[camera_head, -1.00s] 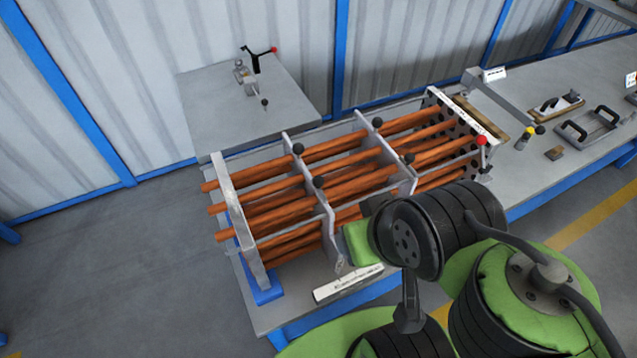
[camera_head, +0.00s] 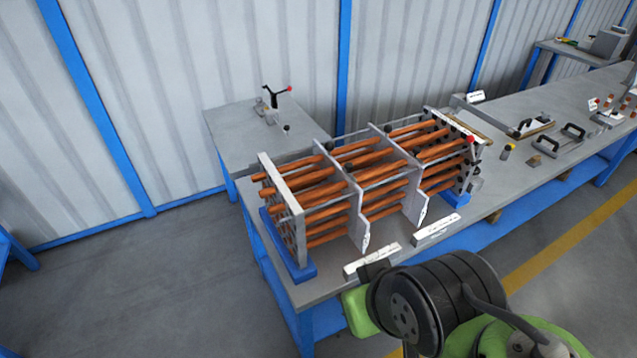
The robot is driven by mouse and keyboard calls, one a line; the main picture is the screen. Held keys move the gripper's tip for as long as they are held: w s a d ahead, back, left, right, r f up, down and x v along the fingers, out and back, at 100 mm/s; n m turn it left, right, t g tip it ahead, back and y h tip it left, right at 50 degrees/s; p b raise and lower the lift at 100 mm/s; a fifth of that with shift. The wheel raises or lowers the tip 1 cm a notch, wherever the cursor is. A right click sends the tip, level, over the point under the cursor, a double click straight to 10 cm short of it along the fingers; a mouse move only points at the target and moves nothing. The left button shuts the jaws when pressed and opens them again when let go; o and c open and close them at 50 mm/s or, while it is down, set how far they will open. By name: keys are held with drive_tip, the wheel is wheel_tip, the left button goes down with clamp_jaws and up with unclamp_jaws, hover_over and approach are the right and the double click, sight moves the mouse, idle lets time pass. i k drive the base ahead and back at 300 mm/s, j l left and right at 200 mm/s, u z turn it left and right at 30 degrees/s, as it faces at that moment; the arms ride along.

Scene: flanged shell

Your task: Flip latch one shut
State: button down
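A flanged shell rack of copper tubes (camera_head: 330,222) stands on the long grey bench, with an end plate (camera_head: 284,200) at left and a perforated plate (camera_head: 466,172) at right. Two baffle plates (camera_head: 358,215) (camera_head: 412,195) cross the tubes. Small dark knobs (camera_head: 349,168) sit on the baffles, and a red knob (camera_head: 470,140) is at the right end plate. I cannot tell which part is latch one, or its position. My black and green arm is at the bottom, in front of the bench. My gripper's fingers are not visible.
White label strips (camera_head: 371,261) (camera_head: 436,231) lie at the bench's front edge. Tools and handles (camera_head: 530,127) lie to the right.

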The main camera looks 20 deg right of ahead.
sight(348, 166)
drive_tip(key=i+j, duration=0.1)
drive_tip(key=j, duration=0.9)
drive_tip(key=i+j, duration=0.1)
drive_tip(key=j, duration=0.95)
drive_tip(key=i+j, duration=0.1)
drive_tip(key=i, duration=0.6)
drive_tip(key=i+z, duration=0.15)
drive_tip(key=i, duration=0.6)
drive_tip(key=i+l, duration=0.25)
drive_tip(key=i, duration=0.05)
